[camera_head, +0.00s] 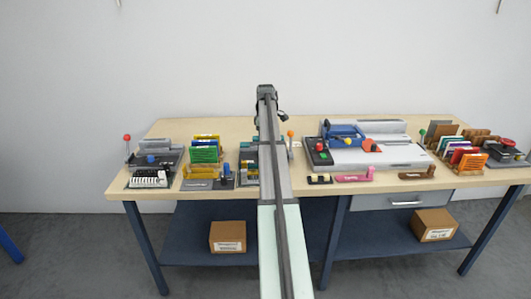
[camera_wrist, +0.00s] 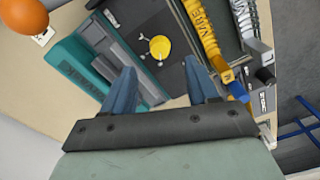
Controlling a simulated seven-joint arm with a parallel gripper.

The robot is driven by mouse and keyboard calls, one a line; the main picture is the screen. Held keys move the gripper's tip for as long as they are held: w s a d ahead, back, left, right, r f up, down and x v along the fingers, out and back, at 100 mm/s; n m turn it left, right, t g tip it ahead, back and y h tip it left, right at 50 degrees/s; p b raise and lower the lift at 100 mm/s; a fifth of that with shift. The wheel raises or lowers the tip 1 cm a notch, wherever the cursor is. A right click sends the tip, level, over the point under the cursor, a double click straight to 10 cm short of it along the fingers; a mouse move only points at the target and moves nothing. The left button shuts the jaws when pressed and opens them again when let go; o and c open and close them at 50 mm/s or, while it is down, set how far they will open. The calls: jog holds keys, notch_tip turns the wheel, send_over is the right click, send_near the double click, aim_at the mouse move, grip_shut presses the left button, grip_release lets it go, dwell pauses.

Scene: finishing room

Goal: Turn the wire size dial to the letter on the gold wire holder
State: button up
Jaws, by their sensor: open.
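The dial (camera_wrist: 160,47) is a round yellow knob on a dark plate of a teal-sided machine (camera_wrist: 82,70) in the wrist view. Small pale marks surround it, too small to read. My gripper (camera_wrist: 160,67) is open and empty, its two blue fingers apart on either side of the dial's near side; I cannot tell whether they touch anything. A gold-yellow strip (camera_wrist: 203,30) with dark lettering, apparently the gold wire holder, lies right of the dial; its size letter is not clearly legible. In the head view my arm hides most of the machine (camera_head: 249,153).
An orange ball (camera_wrist: 24,17) stands at the wrist view's upper left. A silver coil strip (camera_wrist: 250,20) lies right of the gold one. On the bench, a grey and blue machine (camera_head: 375,150) stands right of my arm, and racks of coloured folders (camera_head: 205,150) stand left.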

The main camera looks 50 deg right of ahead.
notch_tip(320, 180, down, 7)
jog(key=shift+r, duration=0.2)
jog(key=shift+c, duration=0.3)
jog(key=c, duration=1)
jog(key=shift+o, duration=0.2)
jog(key=shift+m, duration=0.5)
jog(key=m, duration=0.4)
jog(key=shift+m, duration=0.4)
jog(key=m, duration=0.6)
